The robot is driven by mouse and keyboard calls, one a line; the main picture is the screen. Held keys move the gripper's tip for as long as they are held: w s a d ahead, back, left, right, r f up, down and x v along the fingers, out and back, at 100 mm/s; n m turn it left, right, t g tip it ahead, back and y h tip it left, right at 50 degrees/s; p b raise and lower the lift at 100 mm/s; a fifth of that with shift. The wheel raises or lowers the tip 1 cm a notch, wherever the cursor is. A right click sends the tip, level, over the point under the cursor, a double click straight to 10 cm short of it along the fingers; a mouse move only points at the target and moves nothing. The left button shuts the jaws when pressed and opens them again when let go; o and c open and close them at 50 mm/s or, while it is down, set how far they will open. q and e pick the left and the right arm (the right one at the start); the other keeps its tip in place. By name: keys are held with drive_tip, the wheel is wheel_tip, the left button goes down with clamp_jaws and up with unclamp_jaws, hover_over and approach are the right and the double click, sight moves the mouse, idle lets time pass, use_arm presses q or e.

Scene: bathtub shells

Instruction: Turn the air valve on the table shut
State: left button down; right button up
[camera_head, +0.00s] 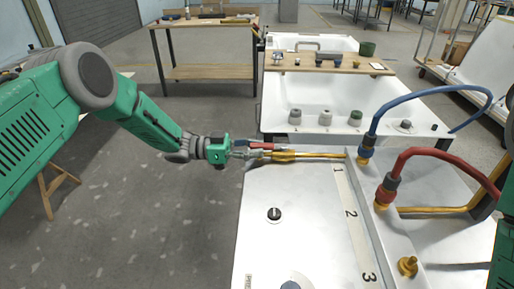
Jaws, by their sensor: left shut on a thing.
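The air valve, with a small red lever (264,146) on a brass body and pipe (300,156), lies at the far left edge of the white table (310,220), by the label 1. My left gripper (250,152) reaches in from the left and is shut on the valve's red lever. The lever lies nearly along the pipe; its exact angle is hard to tell because the fingers cover part of it. My right gripper is out of view.
A blue hose (425,93) and a red hose (440,152) arch over the table's right side. A bare brass fitting (408,266) stands near label 3, and a black knob (274,214) at left. A white tub (335,100) stands behind.

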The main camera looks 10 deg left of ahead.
sight(267, 173)
use_arm(q)
drive_tip(key=shift+s+n+t+p, duration=0.3)
drive_tip(key=shift+n+t+p, duration=0.1)
drive_tip(key=shift+t+p, duration=0.2)
drive_tip(key=n+t+y+p, duration=0.1)
drive_tip(key=s+n+t+p, duration=0.1)
drive_tip(key=t, duration=0.1)
drive_tip(key=shift+s+d+r+y+p, duration=0.1)
drive_tip(key=shift+s+d+y+p, duration=0.1)
drive_tip(key=shift+d+y+p, duration=0.15)
drive_tip(key=n+t+y, duration=0.1)
drive_tip(key=s+d+n+t+y+p, duration=0.1)
drive_tip(key=t, duration=0.1)
drive_tip(key=shift+s+n+t+p, duration=0.2)
drive_tip(key=shift+n+t+p, duration=0.1)
drive_tip(key=shift+n, duration=0.1)
drive_tip(key=n+t+y, duration=0.1)
drive_tip(key=s+d+n+t+y, duration=0.1)
drive_tip(key=y, duration=0.1)
drive_tip(key=shift+d+p, duration=0.1)
drive_tip(key=shift+p, duration=0.25)
drive_tip(key=shift+s+d+n+t+y, duration=0.15)
drive_tip(key=shift+d+n+t+y, duration=0.15)
drive_tip(key=shift+n+t+y, duration=0.45)
drive_tip(key=shift+s+d+n+t+y, duration=0.1)
drive_tip(key=shift+d+n+t+y, duration=0.2)
drive_tip(key=shift+n+t+y, duration=0.35)
